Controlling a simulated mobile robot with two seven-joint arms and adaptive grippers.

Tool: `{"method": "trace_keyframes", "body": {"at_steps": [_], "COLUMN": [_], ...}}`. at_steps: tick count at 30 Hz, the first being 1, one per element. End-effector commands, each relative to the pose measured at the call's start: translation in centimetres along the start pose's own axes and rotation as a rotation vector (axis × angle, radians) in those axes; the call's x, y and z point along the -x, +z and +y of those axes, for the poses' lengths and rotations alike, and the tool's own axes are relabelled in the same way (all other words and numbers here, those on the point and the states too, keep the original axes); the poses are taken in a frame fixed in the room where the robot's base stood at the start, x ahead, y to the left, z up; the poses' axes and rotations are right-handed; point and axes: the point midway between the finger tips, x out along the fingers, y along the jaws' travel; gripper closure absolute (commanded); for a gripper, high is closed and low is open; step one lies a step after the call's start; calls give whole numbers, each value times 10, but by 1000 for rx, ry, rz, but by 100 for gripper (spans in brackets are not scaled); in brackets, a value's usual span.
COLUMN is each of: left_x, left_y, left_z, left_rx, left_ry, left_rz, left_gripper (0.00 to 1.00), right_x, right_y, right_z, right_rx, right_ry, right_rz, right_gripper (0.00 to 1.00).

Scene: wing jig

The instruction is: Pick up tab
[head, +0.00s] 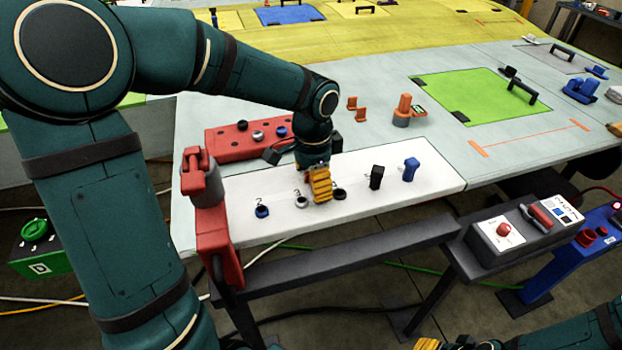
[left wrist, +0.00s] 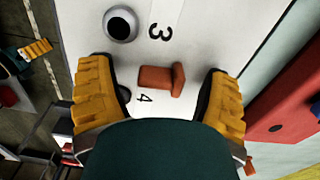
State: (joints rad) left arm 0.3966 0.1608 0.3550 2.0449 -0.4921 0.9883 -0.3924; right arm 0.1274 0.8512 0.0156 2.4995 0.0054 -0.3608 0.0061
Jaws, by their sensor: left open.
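An orange-brown tab (left wrist: 160,79) with a raised end lies on the white panel (left wrist: 205,25), beside the printed 3 and 4. My left gripper (left wrist: 158,98) is open, with one yellow ribbed finger on each side of the tab and a gap to it on both sides. In the head view my left gripper (head: 320,184) points down close over the white panel (head: 390,201) and hides this tab. Only a yellow part of my right gripper (head: 428,344) shows at the bottom edge.
A blue ring (head: 262,212), a grey ring (head: 301,202) and a black ring (head: 339,194) sit near my left gripper. A black block (head: 376,177) and a blue block (head: 411,168) stand to the right. A red holed block (head: 235,141) lies behind.

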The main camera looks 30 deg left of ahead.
Motion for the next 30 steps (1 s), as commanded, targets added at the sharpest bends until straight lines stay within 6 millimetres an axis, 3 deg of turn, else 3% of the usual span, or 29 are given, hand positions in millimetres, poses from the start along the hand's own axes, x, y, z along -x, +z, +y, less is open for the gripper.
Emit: {"method": "trace_keyframes", "body": {"at_steps": [2, 6, 8, 9, 22, 30], "left_x": [0, 0, 0, 0, 6, 55], "left_y": [0, 0, 0, 0, 0, -1], "left_z": [0, 0, 0, 0, 0, 0], "left_rx": [0, 0, 0, 0, 1, 1], "left_ry": [0, 0, 0, 0, -1, -4], "left_rz": [0, 0, 0, 0, 1, 4], "left_gripper": [21, 71, 92, 97, 100, 100], "right_x": [0, 0, 0, 0, 2, 11], "right_y": [0, 0, 0, 0, -1, -5], "right_z": [0, 0, 0, 0, -1, -4], "right_rx": [0, 0, 0, 0, -1, -3], "right_ry": [0, 0, 0, 0, 0, 1], "right_rz": [0, 0, 0, 0, 1, 10], "right_gripper": [53, 53, 53, 53, 53, 53]}}
